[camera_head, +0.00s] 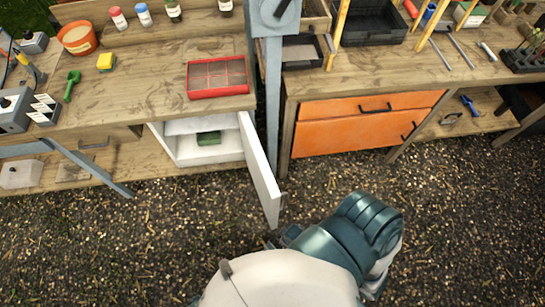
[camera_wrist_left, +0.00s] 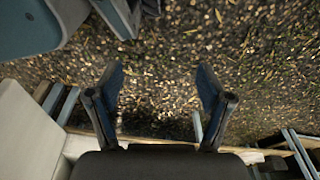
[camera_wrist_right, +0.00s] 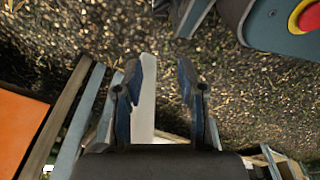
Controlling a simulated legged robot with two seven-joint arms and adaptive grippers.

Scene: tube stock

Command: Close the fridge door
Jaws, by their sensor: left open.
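The small white fridge (camera_head: 180,157) stands under the left workbench. Its white door (camera_head: 259,170) is swung open toward me, with a green item (camera_head: 208,138) visible inside. My right gripper (camera_wrist_right: 159,70) is open. In the right wrist view a narrow white strip, likely the door's edge (camera_wrist_right: 146,95), shows between its fingers, nearer the left finger; I cannot tell whether they touch. In the head view my teal and white arm hides most of that gripper near the door's lower end. My left gripper (camera_wrist_left: 160,80) is open and empty over gravel; it is not clearly visible in the head view.
A grey post (camera_head: 272,105) stands just right of the fridge, beside an orange cabinet (camera_head: 350,130). A red tray (camera_head: 217,77) lies on the left bench (camera_head: 150,90). Gravel ground (camera_head: 110,240) in front is clear. A pale panel (camera_wrist_left: 25,130) is close beside the left gripper.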

